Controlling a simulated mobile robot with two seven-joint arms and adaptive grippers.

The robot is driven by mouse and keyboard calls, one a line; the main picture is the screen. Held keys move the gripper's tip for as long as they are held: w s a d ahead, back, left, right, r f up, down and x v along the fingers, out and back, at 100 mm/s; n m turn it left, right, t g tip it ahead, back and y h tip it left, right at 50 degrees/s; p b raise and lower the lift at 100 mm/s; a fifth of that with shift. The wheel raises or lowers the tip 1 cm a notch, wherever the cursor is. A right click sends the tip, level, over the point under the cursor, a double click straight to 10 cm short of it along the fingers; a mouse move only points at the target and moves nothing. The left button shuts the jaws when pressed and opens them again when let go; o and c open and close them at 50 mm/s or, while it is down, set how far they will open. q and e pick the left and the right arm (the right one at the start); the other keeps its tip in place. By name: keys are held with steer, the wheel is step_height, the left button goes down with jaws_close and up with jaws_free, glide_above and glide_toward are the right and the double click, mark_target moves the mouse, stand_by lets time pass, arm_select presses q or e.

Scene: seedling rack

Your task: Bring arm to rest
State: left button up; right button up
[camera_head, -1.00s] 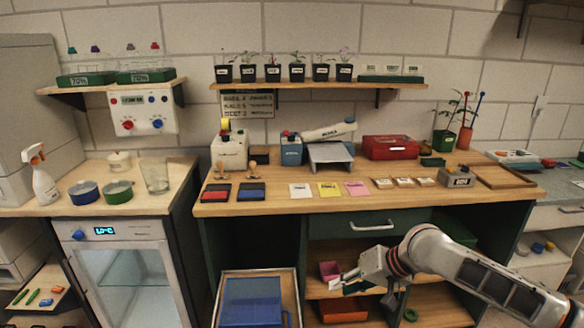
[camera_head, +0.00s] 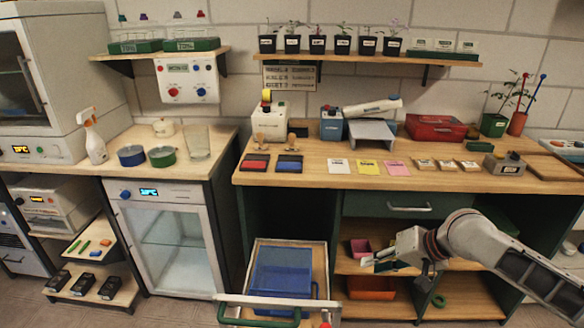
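My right arm comes in from the lower right. Its gripper (camera_head: 371,261) is in front of the open shelves under the workbench (camera_head: 310,176), pointing left. The pale fingertips are seen nearly side-on, so whether they are apart or together is not clear. No object shows in them. A pink pot (camera_head: 361,246) stands on the shelf behind, close to the fingers in the picture. My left gripper is out of view.
A pulled-out drawer or cart (camera_head: 262,242) with a blue bin (camera_head: 283,275) stands left of the gripper. A red-orange tray (camera_head: 371,289) lies on the lower shelf. The benchtop holds stamps, cards and a red case (camera_head: 435,127). Seedling pots (camera_head: 342,43) line the upper shelf.

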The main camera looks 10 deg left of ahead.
steer(key=s+a, duration=0.1)
steer(key=a, duration=0.4)
steer(key=s+d+f+n+t, duration=0.1)
steer(key=s+d+f, duration=0.1)
steer(key=f, duration=0.3)
steer(key=s+d+f+n+t, duration=0.1)
steer(key=s+d+f, duration=0.15)
steer(key=f, duration=0.35)
steer(key=s+d+f+n+t+h, duration=0.2)
steer(key=s+d+f+n, duration=0.3)
steer(key=s+d, duration=0.6)
steer(key=s+d+f+n+t+h, duration=0.1)
steer(key=s+d+f+n+h, duration=0.1)
steer(key=s+d+f, duration=0.8)
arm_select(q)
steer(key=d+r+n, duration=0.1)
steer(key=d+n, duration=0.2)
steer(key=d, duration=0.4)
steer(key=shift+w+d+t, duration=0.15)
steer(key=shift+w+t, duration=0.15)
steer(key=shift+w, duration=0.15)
arm_select(e)
steer(key=a+r+m, duration=0.2)
steer(key=a, duration=0.4)
steer(key=s+a+r+m+t, duration=0.1)
steer(key=a+m, duration=0.1)
steer(key=a, duration=0.5)
steer(key=shift+r+m, duration=0.3)
steer(key=shift+r, duration=0.05)
steer(key=shift+a, duration=0.1)
